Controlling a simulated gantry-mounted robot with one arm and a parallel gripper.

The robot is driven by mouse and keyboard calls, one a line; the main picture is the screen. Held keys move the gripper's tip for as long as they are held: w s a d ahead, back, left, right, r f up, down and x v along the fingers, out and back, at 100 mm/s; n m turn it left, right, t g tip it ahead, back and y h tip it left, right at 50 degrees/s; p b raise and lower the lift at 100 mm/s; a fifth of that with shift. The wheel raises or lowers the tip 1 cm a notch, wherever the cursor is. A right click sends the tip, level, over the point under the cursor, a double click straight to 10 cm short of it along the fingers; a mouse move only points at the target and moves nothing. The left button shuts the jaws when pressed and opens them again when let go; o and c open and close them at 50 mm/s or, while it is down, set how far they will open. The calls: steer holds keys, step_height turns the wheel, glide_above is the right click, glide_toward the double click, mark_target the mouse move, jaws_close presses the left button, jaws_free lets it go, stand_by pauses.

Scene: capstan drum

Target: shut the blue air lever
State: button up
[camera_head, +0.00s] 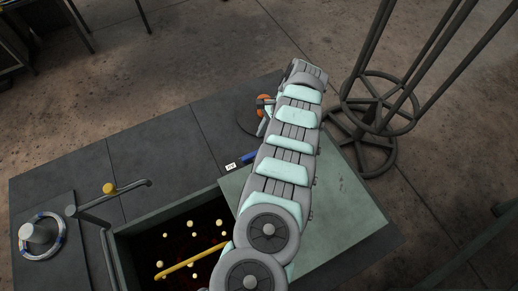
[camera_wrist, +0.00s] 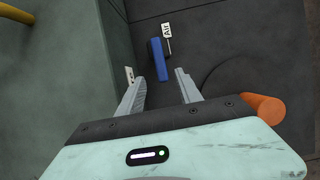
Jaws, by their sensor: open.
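The blue air lever (camera_wrist: 158,60) shows in the wrist view just beyond my fingertips, with a white tag reading "Air" (camera_wrist: 167,31) at its far end. My gripper (camera_wrist: 160,80) is open, with one finger on each side of the lever's near end. I cannot tell whether either finger touches it. In the head view the blue lever (camera_head: 249,156) shows beside my arm, partly hidden by it. My gripper's fingers are hidden by my arm in that view.
A pale green block (camera_head: 345,205) stands under my arm; its wall is close to the left finger in the wrist view. A dark pit (camera_head: 190,215) with a yellow bar (camera_head: 190,262) lies at left. An orange cylinder (camera_wrist: 262,108) is beside my gripper.

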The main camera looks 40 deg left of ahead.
mark_target(256, 153)
steer(key=b+x, duration=0.1)
steer(key=x, duration=0.6)
steer(key=shift+f+b, duration=0.2)
steer(key=shift+b, duration=0.1)
steer(key=shift+c, duration=0.4)
jaws_close()
stand_by(0.5)
